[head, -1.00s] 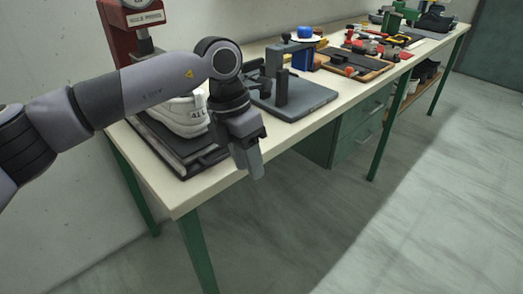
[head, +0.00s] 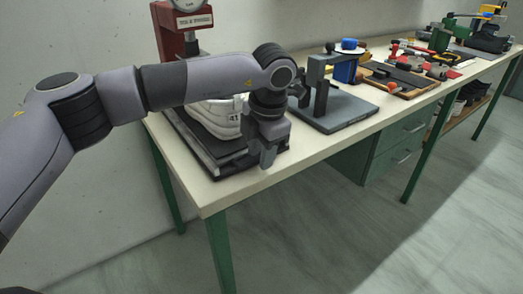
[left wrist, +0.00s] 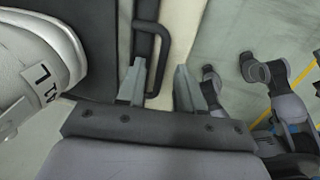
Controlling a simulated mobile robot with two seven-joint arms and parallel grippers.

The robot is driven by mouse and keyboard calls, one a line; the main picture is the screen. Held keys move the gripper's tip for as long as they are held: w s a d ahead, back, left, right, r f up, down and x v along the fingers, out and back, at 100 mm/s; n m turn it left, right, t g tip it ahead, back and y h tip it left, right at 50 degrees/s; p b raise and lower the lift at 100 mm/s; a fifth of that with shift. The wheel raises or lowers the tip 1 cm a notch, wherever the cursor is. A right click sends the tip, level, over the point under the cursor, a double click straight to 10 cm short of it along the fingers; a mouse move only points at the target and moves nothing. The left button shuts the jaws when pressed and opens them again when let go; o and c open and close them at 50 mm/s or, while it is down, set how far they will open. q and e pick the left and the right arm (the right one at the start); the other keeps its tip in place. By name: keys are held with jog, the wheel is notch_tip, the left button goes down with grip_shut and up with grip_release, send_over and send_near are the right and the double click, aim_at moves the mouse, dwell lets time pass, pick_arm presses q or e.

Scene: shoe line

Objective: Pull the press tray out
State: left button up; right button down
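The press tray (head: 213,166) is a flat dark tray on the near end of the workbench, under the red press. A white shoe (head: 217,115) sits on it; in the left wrist view the shoe (left wrist: 32,55) shows a label with "41" and "L". A dark loop handle (left wrist: 163,45) stands out from the tray's front edge. My left gripper (head: 267,158) is at that front edge, pointing down. In the left wrist view its fingers (left wrist: 159,80) are apart, one on each side of the handle's bar. Contact cannot be told. My right gripper is not seen.
The red press (head: 181,38) stands at the wall behind the tray. A grey fixture plate (head: 335,112) with a clamp post lies right of the tray. Tool boards (head: 400,80) lie farther along the bench. The floor in front is clear.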

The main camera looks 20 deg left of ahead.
pick_arm(q)
grip_shut()
dwell(1.4)
